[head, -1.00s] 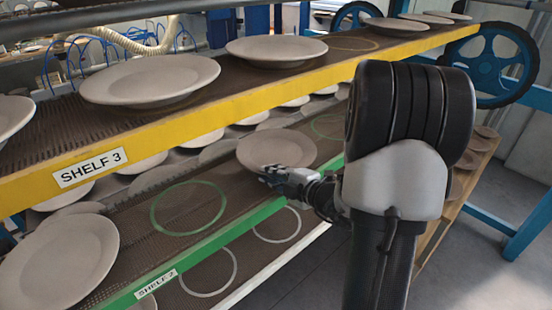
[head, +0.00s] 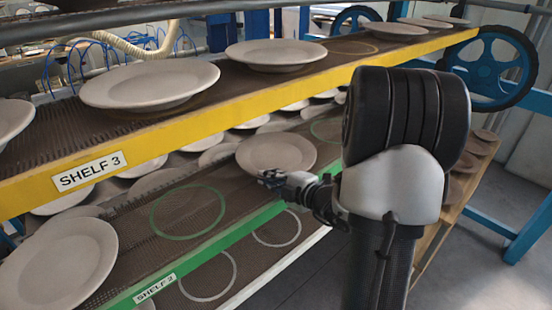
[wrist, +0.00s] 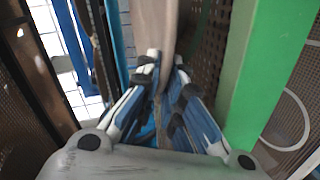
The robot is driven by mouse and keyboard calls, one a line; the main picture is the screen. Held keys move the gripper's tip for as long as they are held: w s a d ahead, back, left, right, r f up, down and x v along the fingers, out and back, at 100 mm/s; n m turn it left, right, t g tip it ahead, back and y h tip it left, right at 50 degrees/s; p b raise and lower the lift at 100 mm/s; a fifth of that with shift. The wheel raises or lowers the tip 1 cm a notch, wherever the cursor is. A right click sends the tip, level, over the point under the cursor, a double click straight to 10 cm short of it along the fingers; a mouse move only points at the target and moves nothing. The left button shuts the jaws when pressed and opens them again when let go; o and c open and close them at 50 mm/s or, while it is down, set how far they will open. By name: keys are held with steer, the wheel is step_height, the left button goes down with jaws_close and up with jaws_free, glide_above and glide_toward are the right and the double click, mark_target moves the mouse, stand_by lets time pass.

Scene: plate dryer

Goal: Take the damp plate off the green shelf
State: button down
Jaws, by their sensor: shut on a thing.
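The damp plate (head: 277,149) is round and slightly browner than the pale plates above it. It is at the green-edged shelf (head: 218,240), in the middle of the head view. My gripper (head: 268,178) is shut on its near rim, from the front side of the shelf. In the wrist view the plate (wrist: 170,22) shows edge-on as a beige band, between the blue and white fingers (wrist: 160,85). The green shelf edge (wrist: 265,70) runs close beside the fingers there. I cannot tell whether the plate still touches the shelf.
The yellow-edged Shelf 3 (head: 215,122) with several plates overhangs from above. A pale plate (head: 60,262) lies at left on the green shelf, and an empty green ring (head: 188,212) lies between. A wooden rack (head: 455,195) of plates stands right. Open floor (head: 310,275) lies in front.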

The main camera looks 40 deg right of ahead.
stand_by(0.3)
steer(key=shift+r, duration=0.1)
steer(key=shift+r, duration=0.15)
